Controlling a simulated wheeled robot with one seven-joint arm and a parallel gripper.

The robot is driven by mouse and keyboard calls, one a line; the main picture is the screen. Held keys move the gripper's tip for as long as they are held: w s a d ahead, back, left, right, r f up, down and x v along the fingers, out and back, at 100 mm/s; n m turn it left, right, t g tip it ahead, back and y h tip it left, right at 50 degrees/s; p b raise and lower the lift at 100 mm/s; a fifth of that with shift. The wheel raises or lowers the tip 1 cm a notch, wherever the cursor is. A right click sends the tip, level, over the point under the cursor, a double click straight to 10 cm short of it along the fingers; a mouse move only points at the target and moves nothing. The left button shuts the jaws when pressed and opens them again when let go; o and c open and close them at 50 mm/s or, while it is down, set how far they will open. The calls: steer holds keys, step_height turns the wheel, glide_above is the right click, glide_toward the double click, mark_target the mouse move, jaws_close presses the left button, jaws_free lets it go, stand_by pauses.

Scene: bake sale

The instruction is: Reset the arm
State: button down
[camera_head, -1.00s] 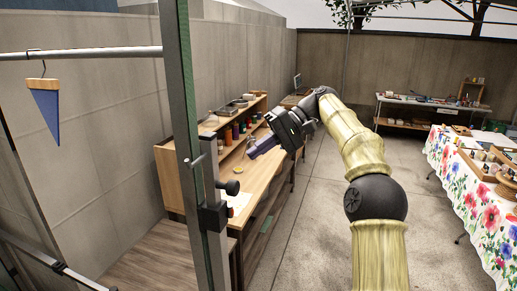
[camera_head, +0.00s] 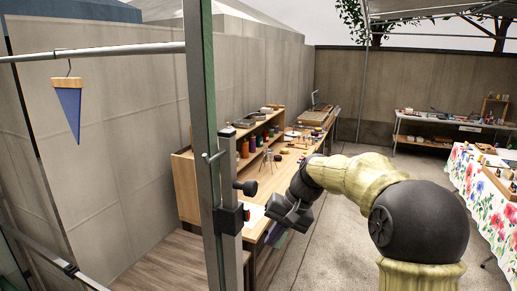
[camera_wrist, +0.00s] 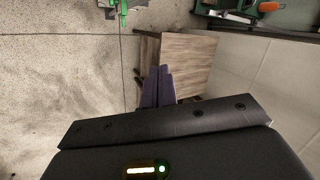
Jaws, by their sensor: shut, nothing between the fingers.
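My arm reaches in from the lower right of the head view and bends down to my gripper (camera_head: 274,238). The gripper points downward beside the near end of the long wooden workbench (camera_head: 262,190). In the wrist view its two purple fingers (camera_wrist: 158,84) lie together, shut with nothing between them. Below them are a wooden surface and a speckled floor. The fingertips are small and partly dark in the head view, so their gap to the bench edge is hard to judge.
A metal post (camera_head: 203,130) and a rail with a hanging blue pennant (camera_head: 69,112) stand at the left. A flower-cloth table (camera_head: 480,205) with goods is at the right. A white table (camera_head: 450,127) stands at the back. Grey floor (camera_head: 335,240) lies open between.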

steer(key=s+d+f+t+h+b, duration=0.1)
steer(key=s+d+f+h+b, duration=0.1)
steer(key=s+d+f, duration=0.3)
steer(key=s+d+f+t+h+b, duration=0.1)
steer(key=s+d+f, duration=0.5)
steer(key=s+f, duration=0.6)
steer(key=s+h+b, duration=0.1)
steer(key=s+h, duration=0.1)
steer(key=s, duration=0.1)
steer(key=shift+d+f+n+t, duration=0.25)
steer(key=shift+f+n+t, duration=0.05)
steer(key=shift+f+n, duration=0.1)
